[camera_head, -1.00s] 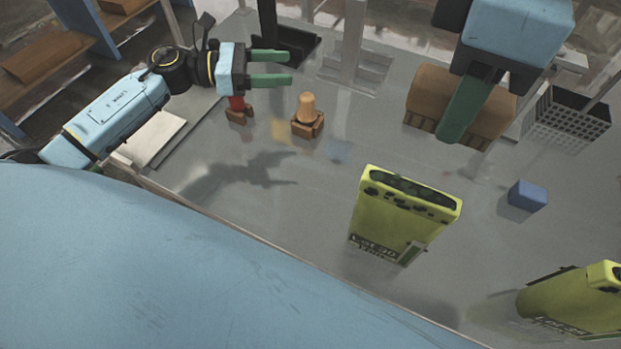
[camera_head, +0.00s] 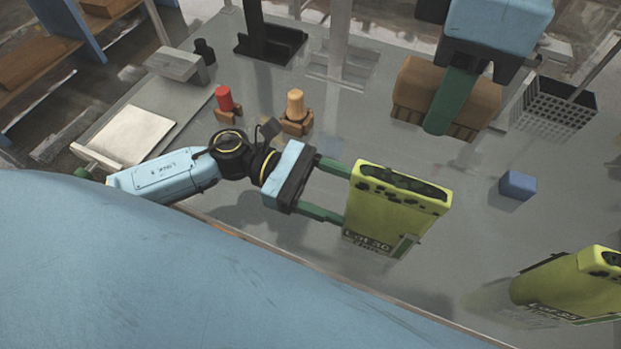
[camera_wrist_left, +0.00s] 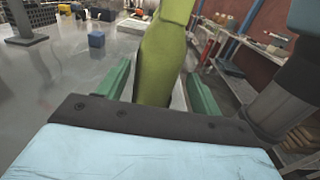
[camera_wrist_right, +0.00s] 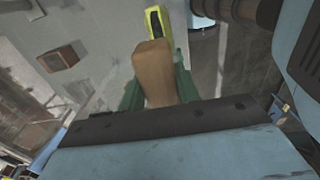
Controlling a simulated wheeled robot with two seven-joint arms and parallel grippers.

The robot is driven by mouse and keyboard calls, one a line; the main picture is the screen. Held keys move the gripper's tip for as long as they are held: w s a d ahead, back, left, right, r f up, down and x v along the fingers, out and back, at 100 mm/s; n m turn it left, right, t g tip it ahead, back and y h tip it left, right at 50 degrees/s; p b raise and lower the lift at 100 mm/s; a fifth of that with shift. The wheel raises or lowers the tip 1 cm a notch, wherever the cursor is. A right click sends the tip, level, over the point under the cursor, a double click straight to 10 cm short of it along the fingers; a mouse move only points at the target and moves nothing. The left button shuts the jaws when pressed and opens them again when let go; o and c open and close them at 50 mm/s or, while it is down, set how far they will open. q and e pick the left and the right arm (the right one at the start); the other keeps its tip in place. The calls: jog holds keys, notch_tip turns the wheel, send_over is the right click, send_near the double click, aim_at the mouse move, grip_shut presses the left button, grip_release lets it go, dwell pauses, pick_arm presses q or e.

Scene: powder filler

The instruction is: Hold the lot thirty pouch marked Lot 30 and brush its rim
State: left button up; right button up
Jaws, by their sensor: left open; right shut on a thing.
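The yellow-green Lot 30 pouch (camera_head: 392,215) stands upright on the grey table, its rim and dark speckled top facing up. My left gripper (camera_head: 346,194) is open at its left edge. In the left wrist view the pouch (camera_wrist_left: 162,55) shows between the two green fingers (camera_wrist_left: 160,85), with a gap on each side. My right gripper (camera_head: 440,125) is shut on a brown brush (camera_head: 408,90), above and behind the pouch. In the right wrist view the brush (camera_wrist_right: 153,72) sits between the fingers, with a yellow-green pouch beyond it; its label is not readable.
A blue cube (camera_head: 517,185) and a black basket (camera_head: 555,105) are on the right. Red (camera_head: 224,98) and orange (camera_head: 295,103) pieces in brown holders stand behind my left arm.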

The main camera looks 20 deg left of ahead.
aim_at(372, 207)
pick_arm(q)
jog(key=d, duration=0.6)
jog(key=shift+w+d, duration=0.1)
jog(key=c, duration=0.9)
jog(key=o, duration=1.1)
jog(key=shift+o, duration=0.2)
jog(key=shift+a+b, duration=0.4)
jog(key=shift+a, duration=0.25)
pick_arm(e)
jog(key=shift+f, duration=0.4)
pick_arm(q)
jog(key=shift+d, duration=0.25)
jog(key=shift+d, duration=0.3)
